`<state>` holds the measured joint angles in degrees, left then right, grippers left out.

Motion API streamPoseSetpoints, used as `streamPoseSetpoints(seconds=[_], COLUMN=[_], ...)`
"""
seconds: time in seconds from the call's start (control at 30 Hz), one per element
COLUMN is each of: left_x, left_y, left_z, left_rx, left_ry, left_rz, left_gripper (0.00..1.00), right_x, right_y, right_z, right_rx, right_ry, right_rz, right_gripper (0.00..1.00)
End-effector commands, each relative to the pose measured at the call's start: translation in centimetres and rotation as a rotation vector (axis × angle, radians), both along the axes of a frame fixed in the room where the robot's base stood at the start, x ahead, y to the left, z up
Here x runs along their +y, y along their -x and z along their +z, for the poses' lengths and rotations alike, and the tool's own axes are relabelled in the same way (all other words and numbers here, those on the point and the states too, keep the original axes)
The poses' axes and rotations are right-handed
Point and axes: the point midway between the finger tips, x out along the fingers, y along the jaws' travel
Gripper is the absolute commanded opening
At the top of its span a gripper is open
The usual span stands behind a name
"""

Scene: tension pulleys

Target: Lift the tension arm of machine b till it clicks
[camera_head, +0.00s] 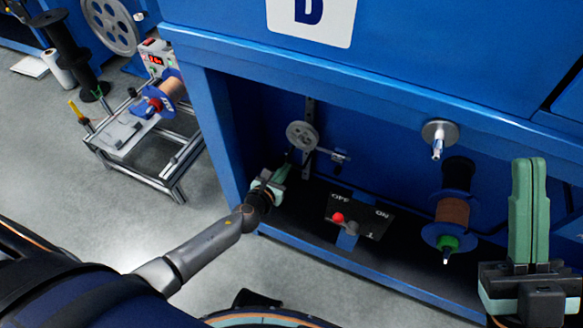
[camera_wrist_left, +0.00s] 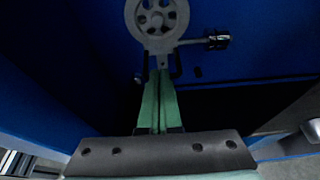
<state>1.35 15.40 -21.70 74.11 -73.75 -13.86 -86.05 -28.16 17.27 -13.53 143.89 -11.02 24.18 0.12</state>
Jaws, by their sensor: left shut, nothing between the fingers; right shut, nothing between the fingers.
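The blue machine (camera_head: 370,60) carries a white sign whose letter is cut off at the top and looks like a B. Inside its open bay, the tension arm holds a grey spoked pulley (camera_head: 302,135) with a small dark weight on a rod to its right. The pulley also shows at the top of the left wrist view (camera_wrist_left: 157,17). My left gripper (camera_head: 287,161) is shut and empty, its green fingertips (camera_wrist_left: 160,72) just below the pulley at the arm's lower end; I cannot tell whether they touch. My right gripper (camera_head: 528,162) is shut, empty and upright at the right, away from the arm.
A dark panel with a red knob (camera_head: 338,217) sits on the bay floor. A spool with copper-coloured wire (camera_head: 452,212) stands right of it, below a metal spindle (camera_head: 438,135). A metal-framed stand (camera_head: 150,130) with a display is at the left. Grey floor lies open in front.

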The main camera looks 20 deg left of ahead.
Motion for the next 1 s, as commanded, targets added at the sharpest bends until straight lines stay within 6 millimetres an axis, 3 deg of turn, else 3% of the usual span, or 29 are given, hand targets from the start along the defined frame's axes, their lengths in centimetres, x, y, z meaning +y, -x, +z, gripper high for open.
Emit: streamPoseSetpoints(seconds=[0.5,1.0], left_x=[-0.3,-0.3], left_y=[-7.6,-8.5], left_z=[-2.9,-2.9], left_rx=[-0.001,0.001], left_ry=[0.006,0.008], left_rz=[0.003,0.003], left_gripper=[0.0,0.0], right_x=[0.4,0.5], right_y=[-0.2,-0.3], right_z=[-4.6,-5.0], right_rx=[0.029,0.032], right_ry=[0.0,0.008], right_rz=[0.019,0.015], right_gripper=[0.0,0.0])
